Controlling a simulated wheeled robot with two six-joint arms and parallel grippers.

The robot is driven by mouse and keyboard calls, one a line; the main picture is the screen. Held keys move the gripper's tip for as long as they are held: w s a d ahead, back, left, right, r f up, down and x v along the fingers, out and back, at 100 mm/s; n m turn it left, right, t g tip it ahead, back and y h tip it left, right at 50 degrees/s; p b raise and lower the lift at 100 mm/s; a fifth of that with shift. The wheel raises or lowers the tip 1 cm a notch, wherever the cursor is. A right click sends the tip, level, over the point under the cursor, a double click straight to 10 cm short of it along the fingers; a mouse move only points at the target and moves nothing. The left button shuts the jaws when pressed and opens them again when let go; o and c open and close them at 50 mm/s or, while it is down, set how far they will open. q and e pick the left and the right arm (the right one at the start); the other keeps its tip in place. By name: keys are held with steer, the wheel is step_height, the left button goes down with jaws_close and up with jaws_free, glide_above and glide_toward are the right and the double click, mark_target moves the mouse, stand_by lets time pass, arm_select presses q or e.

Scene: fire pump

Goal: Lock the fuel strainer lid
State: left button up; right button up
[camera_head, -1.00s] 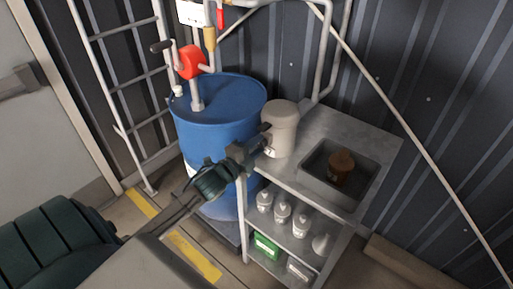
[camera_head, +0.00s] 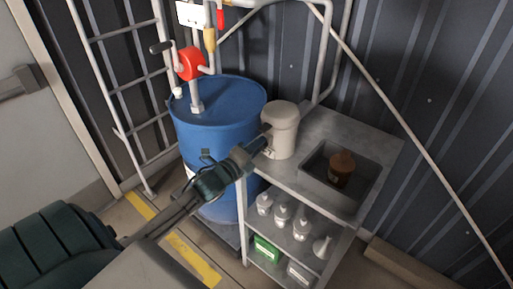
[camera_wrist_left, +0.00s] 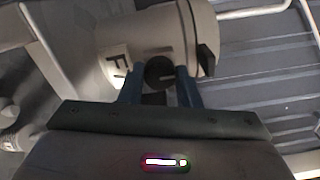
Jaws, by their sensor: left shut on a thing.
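The fuel strainer (camera_head: 280,138) is a beige canister with a wider round lid (camera_head: 281,112), standing at the left end of a metal bench. In the left wrist view the strainer body (camera_wrist_left: 150,38) fills the top middle, with a label bearing a letter F on its side. My left gripper (camera_head: 262,143) reaches the strainer's near left side. In the left wrist view the gripper's two fingers (camera_wrist_left: 158,84) are shut on a dark round knob (camera_wrist_left: 159,70) at the strainer. The gripper hides part of the knob in the head view. My right gripper is not in view.
A blue drum (camera_head: 222,105) with a red hand pump (camera_head: 190,64) stands left of the bench. A sink (camera_head: 344,178) with a brown bottle (camera_head: 341,168) is to the right. Several bottles (camera_head: 283,213) and a green box (camera_head: 266,249) sit on the shelf below.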

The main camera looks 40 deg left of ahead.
arm_select(q)
steer(key=o, duration=1)
steer(key=shift+s+a+b, duration=0.2)
steer(key=shift+s+b, duration=0.55)
steer(key=shift+s, duration=1.95)
steer(key=shift+s+a+b, duration=0.2)
steer(key=shift+s+b, duration=0.55)
steer(key=shift+s, duration=1.95)
steer(key=shift+f, duration=0.1)
